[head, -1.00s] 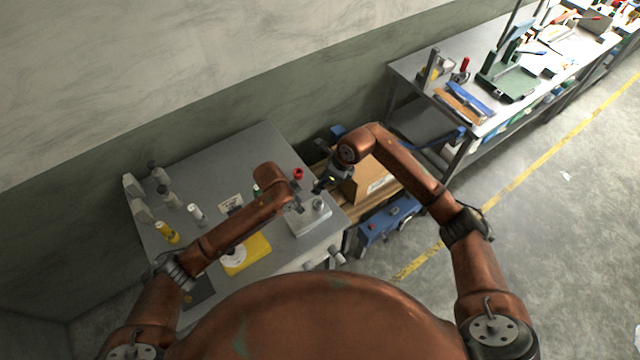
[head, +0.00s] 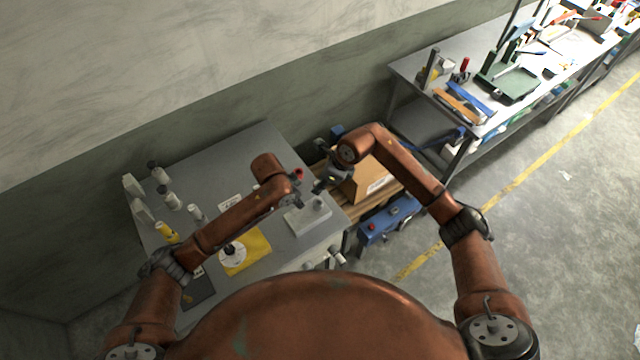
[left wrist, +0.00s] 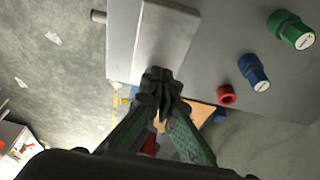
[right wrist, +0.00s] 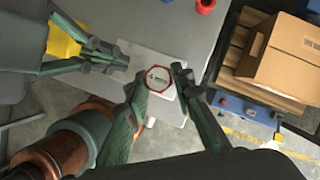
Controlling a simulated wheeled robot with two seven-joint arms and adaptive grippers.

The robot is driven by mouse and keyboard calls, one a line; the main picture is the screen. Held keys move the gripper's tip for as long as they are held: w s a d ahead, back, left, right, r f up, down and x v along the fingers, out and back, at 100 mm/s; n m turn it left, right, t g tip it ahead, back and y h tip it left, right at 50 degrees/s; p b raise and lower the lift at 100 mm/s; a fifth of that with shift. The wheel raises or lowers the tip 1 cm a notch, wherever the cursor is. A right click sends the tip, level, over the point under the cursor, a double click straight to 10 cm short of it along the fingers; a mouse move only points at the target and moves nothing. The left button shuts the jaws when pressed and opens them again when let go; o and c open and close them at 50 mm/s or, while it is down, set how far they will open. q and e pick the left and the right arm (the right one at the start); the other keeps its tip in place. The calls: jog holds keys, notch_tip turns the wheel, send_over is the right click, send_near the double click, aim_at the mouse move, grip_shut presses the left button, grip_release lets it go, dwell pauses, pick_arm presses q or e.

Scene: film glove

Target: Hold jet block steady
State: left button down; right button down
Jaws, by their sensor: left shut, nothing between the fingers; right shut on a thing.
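A pale grey block (head: 302,222), which I take as the jet block, sits at the table's right edge with a round knob (head: 319,203) on top. It also shows in the left wrist view (left wrist: 165,40) and right wrist view (right wrist: 137,54). My right gripper (head: 318,187) is over its far right side; its fingers (right wrist: 160,88) close around a pale piece with a red octagonal border (right wrist: 158,76). I cannot tell whether that piece is part of the block.
A yellow sheet (head: 258,243) with a white disc lies left of the block. A cardboard box (head: 369,180) on a pallet is to the right.

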aim_at(302, 217)
pick_arm(q)
notch_tip(302, 217, down, 8)
jog(key=shift+s, duration=0.1)
dwell(0.7)
jog(key=shift+f, duration=0.15)
dwell(0.5)
